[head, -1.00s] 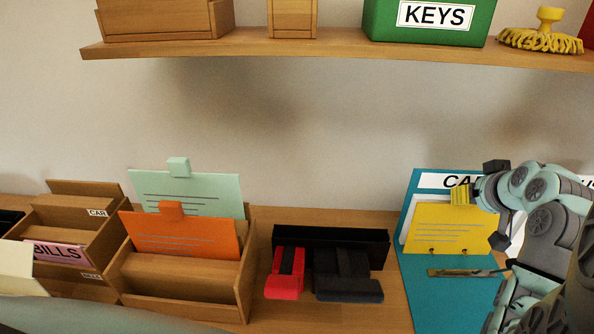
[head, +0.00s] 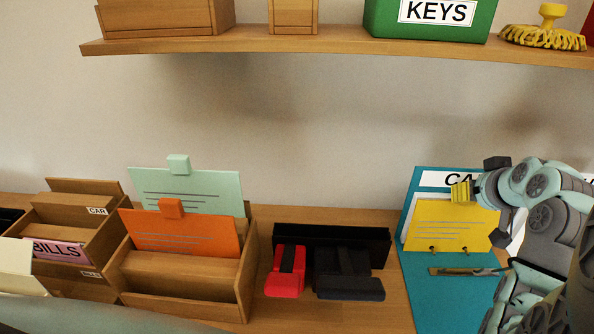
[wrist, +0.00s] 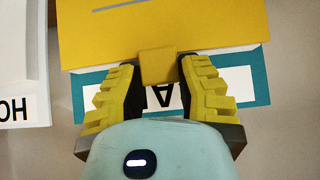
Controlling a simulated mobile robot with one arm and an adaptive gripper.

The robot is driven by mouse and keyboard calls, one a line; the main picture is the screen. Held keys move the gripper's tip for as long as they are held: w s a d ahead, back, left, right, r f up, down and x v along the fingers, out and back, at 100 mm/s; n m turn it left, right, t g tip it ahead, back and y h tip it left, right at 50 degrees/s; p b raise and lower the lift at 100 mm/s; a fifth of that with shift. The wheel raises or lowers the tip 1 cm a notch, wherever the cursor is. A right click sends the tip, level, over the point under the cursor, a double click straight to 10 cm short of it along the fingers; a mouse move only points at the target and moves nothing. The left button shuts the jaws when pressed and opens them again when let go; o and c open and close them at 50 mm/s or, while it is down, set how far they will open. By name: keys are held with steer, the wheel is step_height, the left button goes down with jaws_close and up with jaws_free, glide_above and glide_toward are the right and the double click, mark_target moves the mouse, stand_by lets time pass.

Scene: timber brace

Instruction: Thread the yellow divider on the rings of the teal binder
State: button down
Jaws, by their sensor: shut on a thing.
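The yellow divider (head: 450,228) stands nearly upright over the open teal binder (head: 452,301), in front of its white pages. Two small holes show near its lower edge, just above the binder's metal ring strip (head: 468,271). I cannot tell whether the rings pass through the holes. My gripper (head: 462,191) is shut on the divider's top tab. In the wrist view, the yellow-padded fingers of my gripper (wrist: 159,75) close on both sides of the tab (wrist: 159,66), with the divider sheet (wrist: 160,28) beyond. My arm hides the binder's right side.
A black tray with a red tool (head: 285,272) and a dark tool (head: 347,287) lies left of the binder. A wooden box (head: 187,303) holds orange (head: 185,235) and mint (head: 190,190) dividers. A shelf (head: 330,45) runs above.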

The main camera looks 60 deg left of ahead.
steer(key=shift+c, duration=0.4)
jaws_free()
stand_by(0.4)
step_height(320, 180, up, 8)
steer(key=p, duration=0.3)
steer(key=shift+p, duration=0.4)
stand_by(0.4)
